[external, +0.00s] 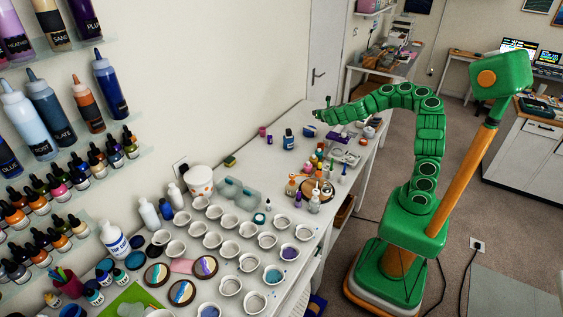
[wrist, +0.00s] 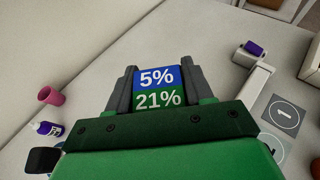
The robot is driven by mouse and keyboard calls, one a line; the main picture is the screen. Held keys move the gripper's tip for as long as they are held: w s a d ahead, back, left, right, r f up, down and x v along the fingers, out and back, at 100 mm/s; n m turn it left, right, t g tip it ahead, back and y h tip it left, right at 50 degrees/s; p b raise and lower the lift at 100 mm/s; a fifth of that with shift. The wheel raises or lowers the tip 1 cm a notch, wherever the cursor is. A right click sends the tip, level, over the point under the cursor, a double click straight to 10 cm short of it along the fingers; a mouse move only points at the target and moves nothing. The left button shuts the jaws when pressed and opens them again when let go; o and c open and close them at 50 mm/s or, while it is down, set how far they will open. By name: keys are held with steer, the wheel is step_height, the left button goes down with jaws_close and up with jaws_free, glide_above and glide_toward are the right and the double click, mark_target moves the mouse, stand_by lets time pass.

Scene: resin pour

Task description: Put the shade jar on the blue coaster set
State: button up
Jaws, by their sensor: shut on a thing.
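My gripper (wrist: 158,80) is shut on a small block-like thing (wrist: 157,77) with a blue face reading 5% above a green face reading 21%. I cannot tell whether this is the shade jar. In the external view my gripper (external: 319,115) is raised over the far part of the long white table, and the held thing is too small to make out there. A blue container (external: 288,139) and a smaller blue thing (external: 308,131) stand on the table below and left of it. I cannot pick out the blue coaster set for certain.
In the wrist view a pink cup (wrist: 50,96) and a small purple-labelled bottle (wrist: 47,129) are at left. A long white box (wrist: 246,95) and a grey card marked 1 (wrist: 285,115) are at right.

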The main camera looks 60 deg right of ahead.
glide_above(309, 127)
steer(key=shift+s+f, duration=0.1)
steer(key=shift+f, duration=4.95)
steer(key=shift+f, duration=0.15)
steer(key=o, duration=1.1)
